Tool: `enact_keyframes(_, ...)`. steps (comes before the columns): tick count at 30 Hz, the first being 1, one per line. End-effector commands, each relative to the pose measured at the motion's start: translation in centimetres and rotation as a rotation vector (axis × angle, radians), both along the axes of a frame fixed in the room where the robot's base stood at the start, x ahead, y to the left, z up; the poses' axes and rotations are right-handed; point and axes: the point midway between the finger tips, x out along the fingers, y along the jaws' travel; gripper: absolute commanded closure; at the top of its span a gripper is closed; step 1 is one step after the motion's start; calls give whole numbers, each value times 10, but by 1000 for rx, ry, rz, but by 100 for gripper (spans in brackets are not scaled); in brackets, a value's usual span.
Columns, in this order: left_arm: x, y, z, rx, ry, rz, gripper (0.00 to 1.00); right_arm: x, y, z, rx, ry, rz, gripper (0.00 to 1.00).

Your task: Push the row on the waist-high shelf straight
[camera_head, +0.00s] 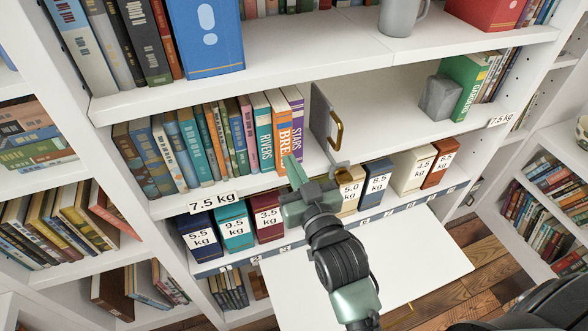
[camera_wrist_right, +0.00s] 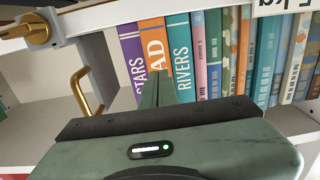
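A row of upright books (camera_head: 205,148) stands on the waist-high shelf (camera_head: 385,122). At its right end are the teal RIVERS (camera_head: 263,135), an orange book (camera_head: 283,122) and the purple STARS (camera_head: 295,108). In the wrist view STARS (camera_wrist_right: 131,52), the orange book (camera_wrist_right: 154,45) and RIVERS (camera_wrist_right: 180,58) face the fingers. My right gripper (camera_head: 297,172) is shut and empty, its tips before the lower spines of these end books. The fingers hide part of the spines; contact cannot be told. My left gripper is not in view.
A grey upright plate (camera_head: 319,118) with a brass handle (camera_head: 338,130) stands right of STARS. Farther right are bare shelf, a grey block (camera_head: 440,98) and a green book (camera_head: 465,82). Labelled boxes (camera_head: 236,228) line the shelf below, above a white panel (camera_head: 375,268).

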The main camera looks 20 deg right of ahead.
Motion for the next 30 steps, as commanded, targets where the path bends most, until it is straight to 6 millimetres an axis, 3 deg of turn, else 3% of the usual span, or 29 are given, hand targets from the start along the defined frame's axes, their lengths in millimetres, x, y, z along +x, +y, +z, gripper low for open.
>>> enact_keyframes(30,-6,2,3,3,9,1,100,19,1,0,0,-1,0,100)
